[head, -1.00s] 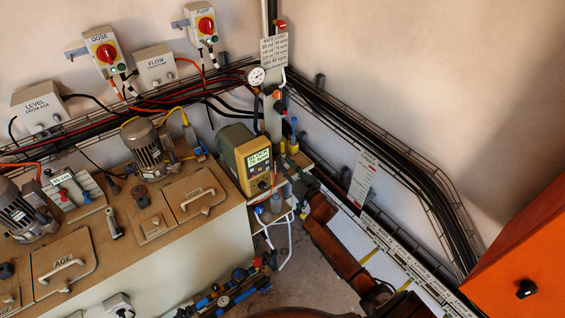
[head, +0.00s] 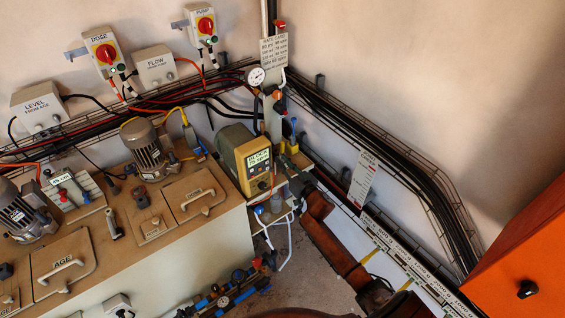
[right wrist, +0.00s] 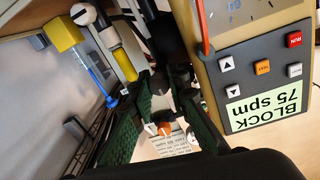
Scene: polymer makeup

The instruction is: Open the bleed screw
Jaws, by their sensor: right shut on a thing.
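The dosing pump (head: 244,160), with a yellow-brown front and a lit green display, stands at the right end of the tank bench. Its keypad panel (right wrist: 270,65) fills the right of the right wrist view, upside down, with the display reading "BLOCK 75 spm". My right gripper (head: 292,180) is at the pump's right side, by the pump head. In the right wrist view its dark green fingers (right wrist: 166,85) are closed around a small dark part beside the pump, apparently the bleed screw. The fingers hide most of it. My left gripper is not in view.
A pressure gauge (head: 256,76) and upright pipework stand behind the pump. Cable trays run along the wall. An orange cabinet (head: 520,255) stands at the right.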

